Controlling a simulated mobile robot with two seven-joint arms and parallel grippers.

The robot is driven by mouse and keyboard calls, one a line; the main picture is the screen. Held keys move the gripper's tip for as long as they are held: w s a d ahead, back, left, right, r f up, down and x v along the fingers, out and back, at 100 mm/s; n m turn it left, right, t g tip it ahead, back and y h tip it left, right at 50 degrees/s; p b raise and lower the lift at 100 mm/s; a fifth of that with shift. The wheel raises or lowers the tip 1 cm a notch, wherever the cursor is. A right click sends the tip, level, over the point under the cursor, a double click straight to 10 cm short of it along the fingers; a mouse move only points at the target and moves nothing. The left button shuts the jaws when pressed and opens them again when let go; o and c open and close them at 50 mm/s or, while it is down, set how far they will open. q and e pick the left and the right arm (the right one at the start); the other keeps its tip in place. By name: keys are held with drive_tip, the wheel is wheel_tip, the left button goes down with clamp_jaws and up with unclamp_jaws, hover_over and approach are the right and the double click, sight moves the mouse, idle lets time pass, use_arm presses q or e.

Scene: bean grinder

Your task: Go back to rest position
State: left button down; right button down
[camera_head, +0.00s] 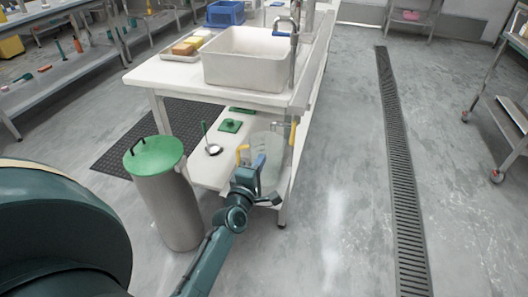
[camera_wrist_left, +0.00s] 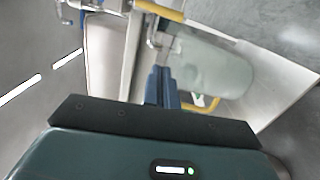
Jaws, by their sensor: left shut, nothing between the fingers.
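My left gripper (camera_head: 258,164) reaches out from the lower left to the end of the white table in the head view. Its blue fingers are shut with nothing between them, and they also show in the wrist view (camera_wrist_left: 159,75). They are close to a translucent container (camera_head: 270,143) at the lower shelf, which also shows in the wrist view (camera_wrist_left: 210,65). I cannot tell whether they touch it. A yellow handle (camera_head: 242,151) is beside the container. My right gripper is not in view.
A grey bin with a green lid (camera_head: 154,157) stands left of my left forearm. The white table (camera_head: 165,76) carries a sink basin (camera_head: 245,72), a tray of sponges and a blue crate (camera_head: 225,13). The floor (camera_head: 350,180) right of the table is clear, with a drain grate (camera_head: 400,150).

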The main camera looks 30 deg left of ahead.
use_arm(q)
drive_tip(key=shift+s, duration=0.25)
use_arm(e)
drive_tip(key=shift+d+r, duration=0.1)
